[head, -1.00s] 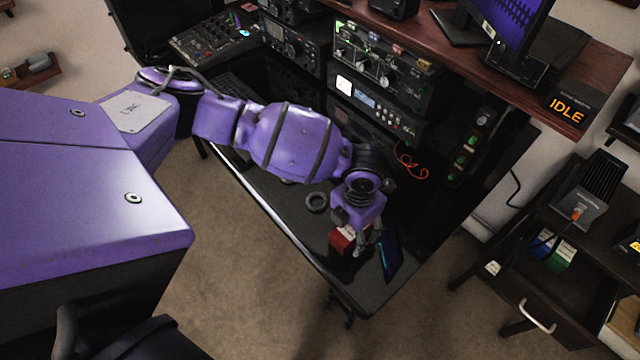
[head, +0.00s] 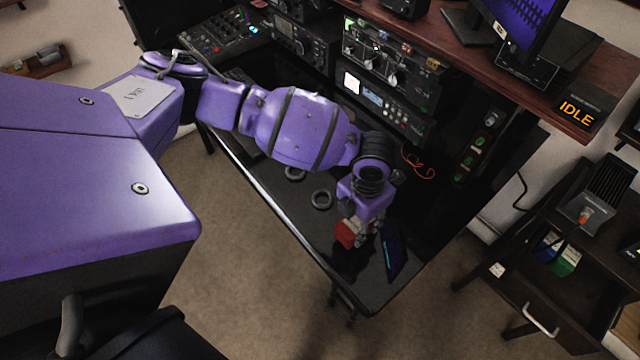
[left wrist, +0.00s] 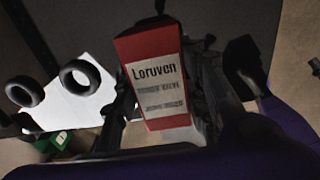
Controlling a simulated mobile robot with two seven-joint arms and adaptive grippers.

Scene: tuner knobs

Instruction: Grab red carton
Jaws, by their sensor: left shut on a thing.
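The red carton (head: 346,234) is at my left gripper (head: 358,230), above the front right part of the black desk. In the left wrist view the red carton (left wrist: 155,78) has a white label reading "Loruven" and sits between the fingers of the left gripper (left wrist: 165,95). The left gripper is shut on it. In the head view the gripper hides part of the carton. My right gripper is not in view.
Two dark rings (head: 321,199) lie on the black desk (head: 285,215) left of the gripper. A flat dark device (head: 392,256) lies just right of it. Radio units (head: 385,105) stand behind, with a red cable (head: 418,163) in front. A side cabinet (head: 540,285) is at the right.

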